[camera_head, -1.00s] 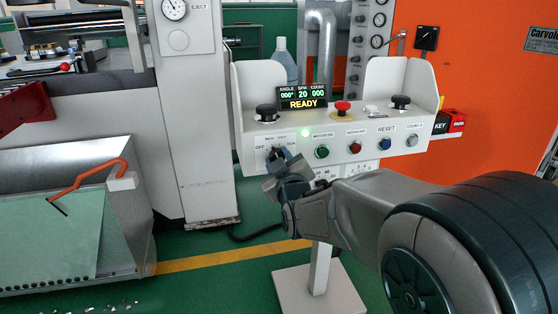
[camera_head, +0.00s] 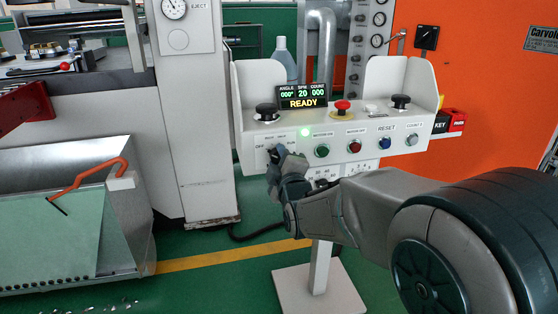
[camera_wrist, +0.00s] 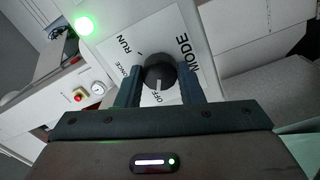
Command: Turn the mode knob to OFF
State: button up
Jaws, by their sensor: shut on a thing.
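The mode knob (camera_wrist: 160,66) is a round black knob on a white label plate marked RUN, ONCE, OFF and MODE. My gripper (camera_wrist: 161,76) has one finger on each side of the knob and is shut on it. The knob's white pointer line faces the OFF marking in the wrist view. In the head view my gripper (camera_head: 276,160) is at the left end of the white control panel (camera_head: 372,133) and mostly hides the knob.
To the knob's right are a lit green lamp (camera_head: 305,132), a green button (camera_head: 321,151), a red button (camera_head: 354,147) and a blue button (camera_head: 385,143). A red emergency stop (camera_head: 342,107) and a display (camera_head: 302,97) reading READY are above.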

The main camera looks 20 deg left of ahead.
dwell(0.4)
jog(key=o, duration=1)
jog(key=shift+s, duration=0.1)
jog(key=p+v, duration=0.3)
jog(key=v, duration=1)
jog(key=shift+s+d, duration=0.25)
jog(key=shift+d, duration=0.05)
